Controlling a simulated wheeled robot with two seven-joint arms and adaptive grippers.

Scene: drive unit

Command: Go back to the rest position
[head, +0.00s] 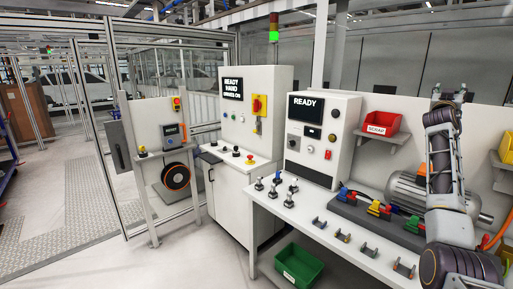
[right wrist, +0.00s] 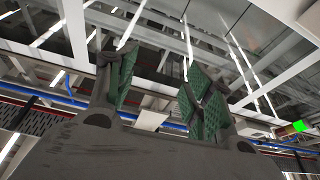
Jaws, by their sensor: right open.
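My right arm rises from the lower right of the head view, in front of the bench. My right gripper (head: 452,93) is at its top, small and partly hidden by the arm. In the right wrist view the right gripper (right wrist: 158,75) has its two green-padded fingers spread apart with nothing between them. They point up toward the ceiling beams. My left gripper is not in view.
The white bench (head: 330,236) carries small levers, clips and a grey motor (head: 407,192), which my right arm partly covers. A red scrap bin (head: 381,123) sits on a wall shelf. A green bin (head: 300,266) is under the bench. Floor (head: 120,240) at left is clear.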

